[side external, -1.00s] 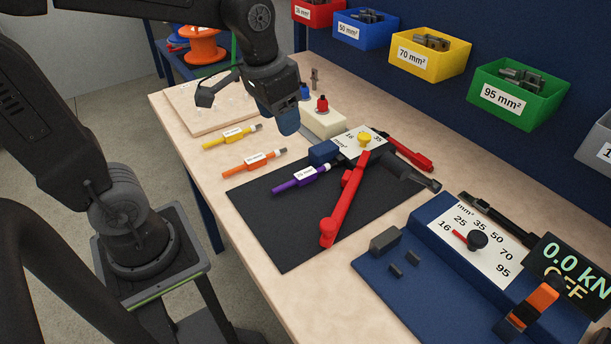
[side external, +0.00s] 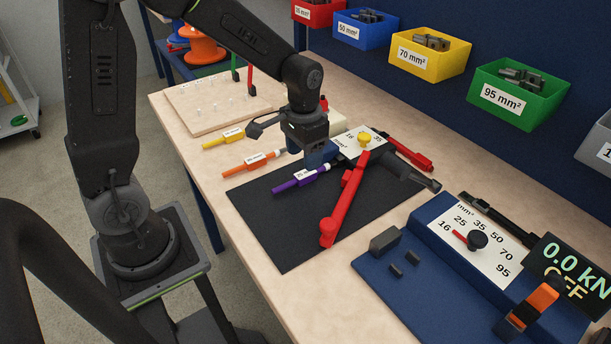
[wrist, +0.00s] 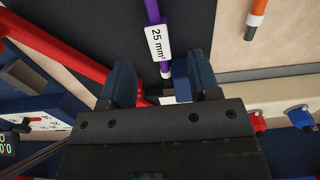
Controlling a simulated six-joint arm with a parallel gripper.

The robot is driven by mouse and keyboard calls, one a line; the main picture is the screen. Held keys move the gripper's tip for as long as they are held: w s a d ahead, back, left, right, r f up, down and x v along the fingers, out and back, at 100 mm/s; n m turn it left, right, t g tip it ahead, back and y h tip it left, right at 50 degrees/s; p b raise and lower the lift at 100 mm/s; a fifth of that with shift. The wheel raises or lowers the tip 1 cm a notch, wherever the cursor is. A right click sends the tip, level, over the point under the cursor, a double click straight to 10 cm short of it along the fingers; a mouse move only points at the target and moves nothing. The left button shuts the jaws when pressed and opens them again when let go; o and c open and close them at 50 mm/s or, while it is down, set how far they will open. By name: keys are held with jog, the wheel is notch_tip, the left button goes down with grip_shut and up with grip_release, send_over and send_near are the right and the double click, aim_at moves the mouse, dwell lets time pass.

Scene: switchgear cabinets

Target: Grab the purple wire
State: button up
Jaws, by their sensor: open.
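The purple wire (side external: 301,178) lies on the black mat (side external: 285,235), with a white 25 mm² label on it. My gripper (side external: 317,158) is pointed down near the wire's far end, beside the crimping tool. In the wrist view, the purple wire (wrist: 152,12) comes in from the top, and its far end shows between the two open, dark blue fingers of my gripper (wrist: 160,82). The fingers look empty. I cannot tell their exact height above the wire.
The crimping tool with red handles (side external: 345,200) lies right of the wire. An orange wire (side external: 253,161) and a yellow wire (side external: 225,136) lie to the left. A blue press with a dial (side external: 478,240) stands at the right. The front of the mat is clear.

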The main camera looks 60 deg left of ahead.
aim_at(306, 176)
jog(key=shift+w+d+f, duration=0.1)
jog(key=shift+w+f, duration=0.05)
jog(key=shift+f, duration=2.6)
jog(key=shift+c, duration=0.2)
grip_shut()
jog(key=shift+r, duration=0.15)
